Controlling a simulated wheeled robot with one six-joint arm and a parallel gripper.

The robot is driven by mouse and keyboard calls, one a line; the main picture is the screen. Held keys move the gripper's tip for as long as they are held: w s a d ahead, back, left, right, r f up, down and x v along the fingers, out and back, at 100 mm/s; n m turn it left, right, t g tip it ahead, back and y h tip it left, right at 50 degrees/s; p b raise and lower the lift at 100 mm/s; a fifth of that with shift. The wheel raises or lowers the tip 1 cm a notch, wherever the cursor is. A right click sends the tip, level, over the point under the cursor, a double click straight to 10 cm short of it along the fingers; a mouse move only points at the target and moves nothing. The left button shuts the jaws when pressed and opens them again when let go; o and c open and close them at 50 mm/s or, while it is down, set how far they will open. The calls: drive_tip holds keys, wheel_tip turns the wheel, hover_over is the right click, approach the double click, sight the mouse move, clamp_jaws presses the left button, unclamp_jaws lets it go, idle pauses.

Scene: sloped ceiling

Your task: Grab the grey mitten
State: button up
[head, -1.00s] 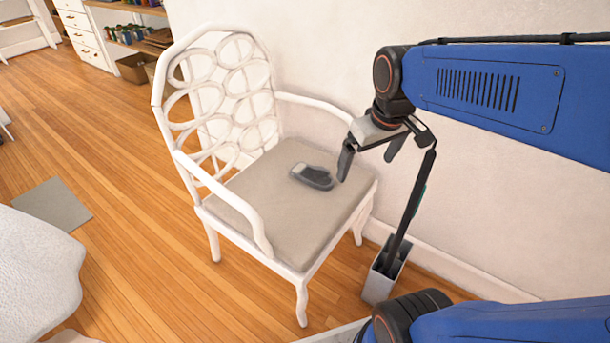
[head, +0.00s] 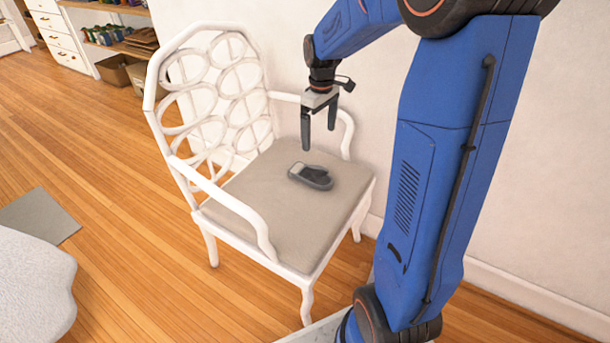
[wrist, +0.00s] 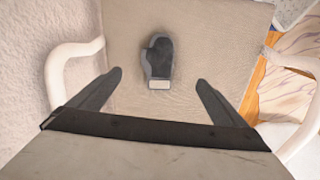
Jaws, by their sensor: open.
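The grey mitten (head: 312,177) lies flat on the seat of the white chair (head: 262,215). It is dark grey with a lighter cuff. My gripper (head: 319,141) is open and empty, pointing down above the seat, and appears higher than the mitten. In the wrist view the mitten (wrist: 158,60) lies beyond the fingertips and roughly centred between them. Its cuff end faces my gripper (wrist: 158,82). The whole mitten is visible and nothing touches it.
The chair's white armrests (wrist: 72,65) stand on both sides of the seat. A pale wall is behind the chair. Shelves with drawers (head: 58,38) are at the back left. A white rounded piece of furniture (head: 35,285) is at the lower left. Wooden floor is open at the left.

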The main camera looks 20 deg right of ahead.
drive_tip(key=f, duration=0.1)
hover_over(317, 174)
drive_tip(key=f, duration=1)
drive_tip(key=shift+s+a+f, duration=0.1)
drive_tip(key=shift+a+f, duration=0.1)
drive_tip(key=shift+f, duration=0.2)
drive_tip(key=shift+d+f, duration=0.15)
drive_tip(key=shift+f, duration=3)
drive_tip(key=c, duration=1.1)
